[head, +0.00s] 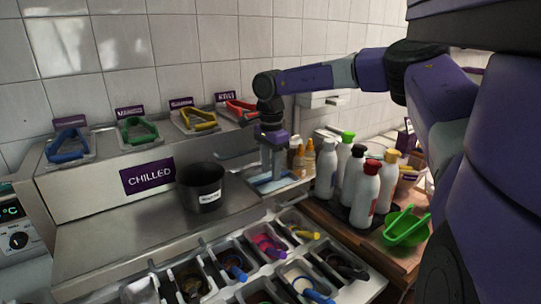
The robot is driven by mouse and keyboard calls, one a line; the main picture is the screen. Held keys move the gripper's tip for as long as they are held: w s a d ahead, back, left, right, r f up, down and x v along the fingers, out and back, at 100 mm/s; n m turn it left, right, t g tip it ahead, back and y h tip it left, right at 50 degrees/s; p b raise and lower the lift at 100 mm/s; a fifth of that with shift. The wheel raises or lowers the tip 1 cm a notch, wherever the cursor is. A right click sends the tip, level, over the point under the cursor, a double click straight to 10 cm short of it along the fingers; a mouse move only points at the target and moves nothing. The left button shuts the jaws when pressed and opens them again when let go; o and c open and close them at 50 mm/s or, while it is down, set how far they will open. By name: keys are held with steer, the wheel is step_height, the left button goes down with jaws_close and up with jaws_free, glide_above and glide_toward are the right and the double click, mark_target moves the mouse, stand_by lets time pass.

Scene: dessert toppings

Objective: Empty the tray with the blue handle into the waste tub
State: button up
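A black round tub (202,193) with a small white label stands on the steel counter; the label is too small to read surely. Several steel topping trays sit in the front well. One tray (222,258) holds a utensil with a blue handle (237,273); another blue handle (319,297) lies in a tray of pale topping at the front. My gripper (272,180) points down behind and right of the tub, at a pale blue-grey flat piece (290,184) on the counter. Its fingertips are too small to judge, and I cannot tell whether it holds anything.
Several squeeze bottles (364,195) stand on a dark mat at right, beside a green scoop-like container (406,227). Blue (68,147), green (138,131), yellow (199,120) and red tongs rest on the back ledge. Steel counter left of the tub is clear.

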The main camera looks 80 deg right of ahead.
steer(key=shift+f, duration=0.95)
jaws_close()
steer(key=shift+r, duration=0.25)
stand_by(0.7)
steer(key=shift+r+p, duration=1.75)
steer(key=shift+r, duration=0.3)
